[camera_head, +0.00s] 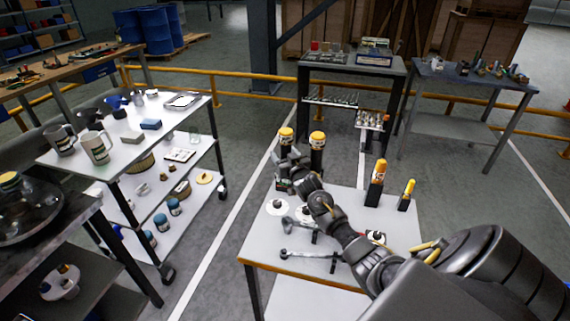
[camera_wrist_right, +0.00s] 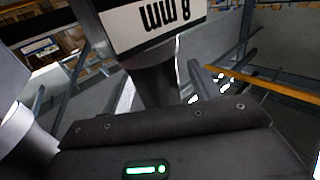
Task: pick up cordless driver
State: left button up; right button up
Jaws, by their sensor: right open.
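Two black upright tools with yellow tops, which look like cordless drivers, stand at the back left of the white worktable (camera_head: 345,205): a left one (camera_head: 286,138) and a right one (camera_head: 317,150). My right gripper (camera_head: 292,168) is at the left one, in front of its lower part; the jaws are open. In the right wrist view a dark upright body (camera_wrist_right: 155,85) with a white label reading "8 MM" upside down is very close in front of the gripper. Whether the fingers touch it cannot be told. My left gripper is out of view.
Two yellow-handled tools (camera_head: 377,183) (camera_head: 407,193) stand in black holders at the table's right. White discs (camera_head: 277,207) and wrenches (camera_head: 305,254) lie on the front left part. A white cart (camera_head: 130,150) with mugs stands left, and yellow railings (camera_head: 235,74) run behind.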

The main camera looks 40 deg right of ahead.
jog(key=shift+w, duration=0.3)
jog(key=shift+d+r, duration=0.1)
jog(key=shift+r, duration=0.05)
jog(key=shift+s, duration=0.1)
grip_shut()
jog(key=shift+r, duration=0.2)
notch_tip(320, 180, up, 18)
jog(key=shift+f+b, duration=0.15)
jog(key=shift+b, duration=0.8)
